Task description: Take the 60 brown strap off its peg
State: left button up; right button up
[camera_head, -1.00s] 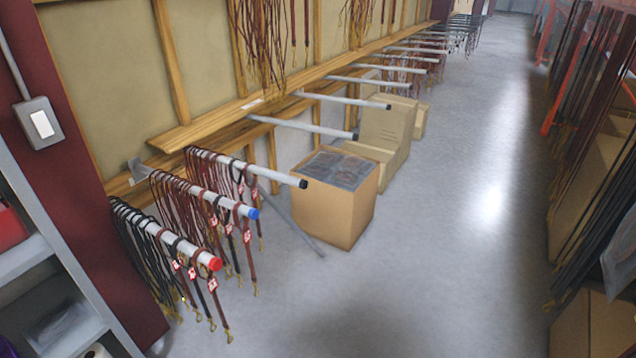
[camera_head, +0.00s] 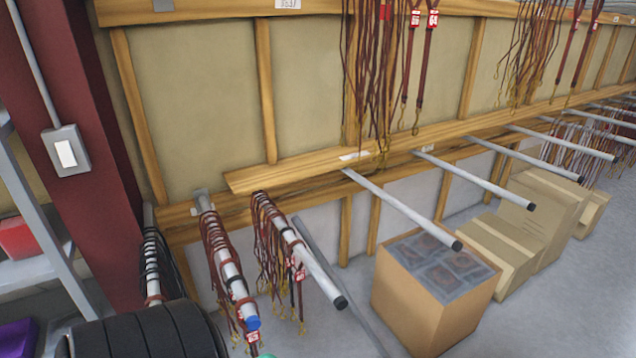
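Brown straps (camera_head: 212,240) hang in loops on a white peg with a blue tip (camera_head: 253,322). More brown straps (camera_head: 268,232) with red-and-white tags hang on a white peg with a black tip (camera_head: 340,303). Black straps (camera_head: 151,262) hang on a peg at the left, whose front end is hidden. I cannot read a size on any tag, so I cannot tell which strap is the 60 brown one. Neither of my grippers is in view.
Bare pegs (camera_head: 400,208) stick out along the wall to the right. A cardboard box (camera_head: 425,305) stands on the floor below them. More brown straps (camera_head: 370,80) hang higher on the wall. A maroon column (camera_head: 95,190) and grey shelf (camera_head: 50,235) stand at the left.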

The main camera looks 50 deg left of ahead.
aim_at(299, 276)
jog(key=i+u, duration=0.3)
jog(key=u, duration=0.15)
jog(key=i+l+u, duration=0.25)
jog(key=u, duration=0.2)
jog(key=i+l+u, duration=0.25)
jog(key=u, duration=0.2)
jog(key=i+l+u, duration=0.25)
jog(key=l+u, duration=0.15)
